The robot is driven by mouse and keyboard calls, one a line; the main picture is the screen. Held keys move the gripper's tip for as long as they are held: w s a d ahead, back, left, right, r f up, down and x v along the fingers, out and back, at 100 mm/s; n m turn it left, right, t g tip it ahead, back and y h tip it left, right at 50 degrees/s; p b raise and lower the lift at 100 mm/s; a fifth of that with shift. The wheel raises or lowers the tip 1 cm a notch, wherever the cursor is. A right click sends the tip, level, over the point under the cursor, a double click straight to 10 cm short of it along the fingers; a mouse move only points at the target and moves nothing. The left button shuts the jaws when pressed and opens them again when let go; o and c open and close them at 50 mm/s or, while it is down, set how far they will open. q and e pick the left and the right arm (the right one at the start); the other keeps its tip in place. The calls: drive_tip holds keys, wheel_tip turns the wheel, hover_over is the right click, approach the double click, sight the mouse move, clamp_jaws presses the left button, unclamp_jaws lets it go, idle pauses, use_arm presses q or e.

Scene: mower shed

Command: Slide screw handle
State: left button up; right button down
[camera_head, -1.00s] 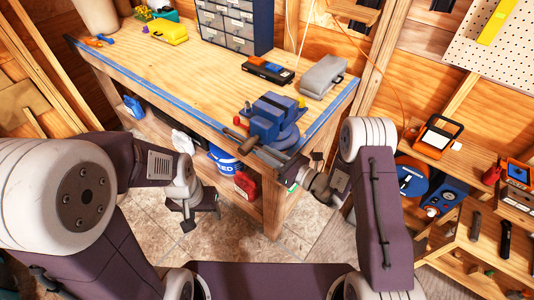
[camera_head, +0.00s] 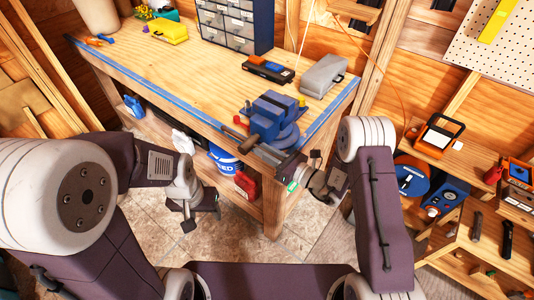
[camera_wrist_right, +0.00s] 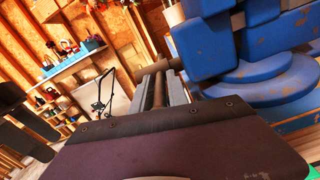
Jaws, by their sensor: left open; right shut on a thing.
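A blue bench vise (camera_head: 268,116) is mounted at the front right corner of the workbench; it also shows large in the right wrist view (camera_wrist_right: 262,75). Its screw handle (camera_head: 248,145) is a thin metal bar at the vise's front, low and left of the jaws. My right gripper (camera_head: 272,155) is shut on the handle at the bench edge. In the right wrist view a brownish bar (camera_wrist_right: 159,90) shows between the grey fingers; the purple gripper body hides the lower part. My left gripper (camera_head: 203,216) is open and empty, low in front of the bench.
The workbench (camera_head: 170,68) holds a yellow case (camera_head: 167,31), a drawer cabinet (camera_head: 230,25), a black and orange tool (camera_head: 267,68) and a grey case (camera_head: 323,75). Shelves with tools stand at right. The tiled floor (camera_head: 235,240) before the bench is clear.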

drive_tip(key=c, duration=1.4)
unclamp_jaws()
drive_tip(key=shift+c, duration=0.2)
drive_tip(key=b+v, duration=0.2)
drive_tip(key=v, duration=0.7)
drive_tip(key=shift+d, duration=0.1)
